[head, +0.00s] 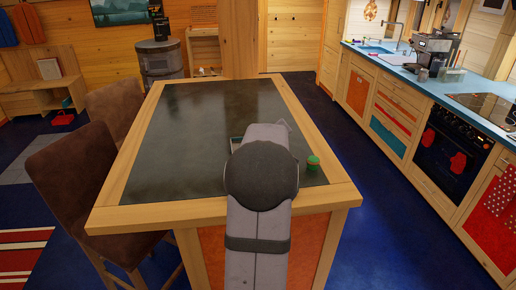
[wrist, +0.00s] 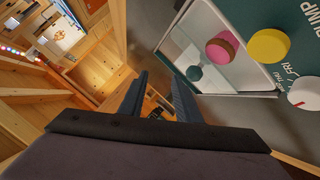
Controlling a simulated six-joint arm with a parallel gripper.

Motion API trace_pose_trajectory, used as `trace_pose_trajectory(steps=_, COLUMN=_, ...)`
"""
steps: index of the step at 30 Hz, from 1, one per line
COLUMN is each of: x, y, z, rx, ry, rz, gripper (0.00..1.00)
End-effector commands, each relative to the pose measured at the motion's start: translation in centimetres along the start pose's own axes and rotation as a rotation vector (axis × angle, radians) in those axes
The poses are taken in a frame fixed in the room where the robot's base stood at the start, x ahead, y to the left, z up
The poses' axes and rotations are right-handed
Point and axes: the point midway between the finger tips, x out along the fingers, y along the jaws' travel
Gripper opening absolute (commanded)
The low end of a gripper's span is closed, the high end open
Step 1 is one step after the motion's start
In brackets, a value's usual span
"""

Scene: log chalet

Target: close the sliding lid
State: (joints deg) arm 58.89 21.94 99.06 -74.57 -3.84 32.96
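In the wrist view, a white-edged box (wrist: 185,38) with an open, pale interior lies at the upper right. A dark green printed panel (wrist: 290,18), which looks like its sliding lid, covers the right part. A pink disc (wrist: 222,48) and a yellow disc (wrist: 268,45) show near the panel's left edge, and a small teal disc (wrist: 194,73) shows by the opening. My gripper (wrist: 160,77) is open, with a clear gap between its dark fingers. Its right finger appears close to the box's near edge; contact cannot be told. In the head view my arm hides the gripper and most of the box.
The dark-topped island table (head: 190,120) has wide free room left of my arm. A white round piece (wrist: 303,92) shows at the wrist view's right edge. Brown chairs (head: 75,185) stand at left.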

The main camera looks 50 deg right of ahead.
Motion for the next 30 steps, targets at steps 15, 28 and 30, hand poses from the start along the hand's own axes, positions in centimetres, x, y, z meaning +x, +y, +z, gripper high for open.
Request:
trace_pose_trajectory(steps=15, x=-4.0, y=-4.7, z=3.5, rx=0.349, ry=0.236, rz=-0.177, gripper=0.3)
trace_pose_trajectory(steps=28, x=-2.0, y=-5.0, z=2.9, rx=0.351, ry=0.236, rz=-0.18, gripper=0.3)
trace_pose_trajectory(steps=30, x=-1.3, y=-5.1, z=2.7, rx=0.349, ry=0.236, rz=-0.18, gripper=0.3)
